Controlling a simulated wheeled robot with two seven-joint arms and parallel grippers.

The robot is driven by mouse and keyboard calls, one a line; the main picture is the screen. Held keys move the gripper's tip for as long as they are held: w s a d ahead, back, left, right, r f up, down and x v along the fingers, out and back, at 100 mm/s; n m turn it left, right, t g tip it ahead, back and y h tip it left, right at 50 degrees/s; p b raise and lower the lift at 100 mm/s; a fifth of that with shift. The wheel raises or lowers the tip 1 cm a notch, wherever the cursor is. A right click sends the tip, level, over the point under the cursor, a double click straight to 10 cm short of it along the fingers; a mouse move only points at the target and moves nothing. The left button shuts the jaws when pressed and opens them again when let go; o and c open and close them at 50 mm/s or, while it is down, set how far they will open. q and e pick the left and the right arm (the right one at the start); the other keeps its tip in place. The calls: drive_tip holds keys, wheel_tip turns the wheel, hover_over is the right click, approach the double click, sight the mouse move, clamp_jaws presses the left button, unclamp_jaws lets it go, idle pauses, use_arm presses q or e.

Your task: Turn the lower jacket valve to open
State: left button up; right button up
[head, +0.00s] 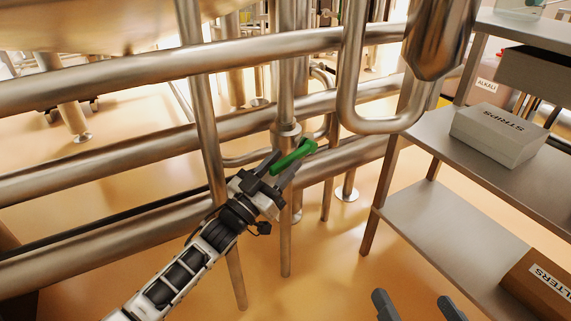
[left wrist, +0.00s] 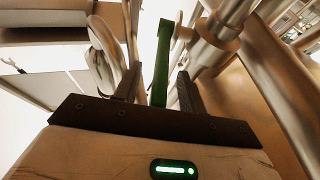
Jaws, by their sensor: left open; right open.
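The valve's green lever handle (head: 297,156) is at the middle of the head view, on a steel pipe fitting (head: 286,132). My left gripper (head: 283,168) is open at the handle, with its fingers reaching along it. In the left wrist view the green handle (left wrist: 161,65) stands between the two spread fingers of my left gripper (left wrist: 158,85), with visible gaps on both sides. My right gripper (head: 418,306) is open and empty at the bottom edge of the head view, far from the valve.
Thick horizontal pipes (head: 100,150) run behind and left of the valve. A bent U-shaped pipe (head: 378,122) hangs to its upper right. A steel shelf (head: 450,222) on the right holds a STRIPS box (head: 498,136) and a FILTERS box (head: 543,285). Open floor (head: 330,265) lies below.

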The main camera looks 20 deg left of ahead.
use_arm(q)
drive_tip(key=shift+x, duration=0.8)
use_arm(e)
drive_tip(key=shift+r, duration=0.2)
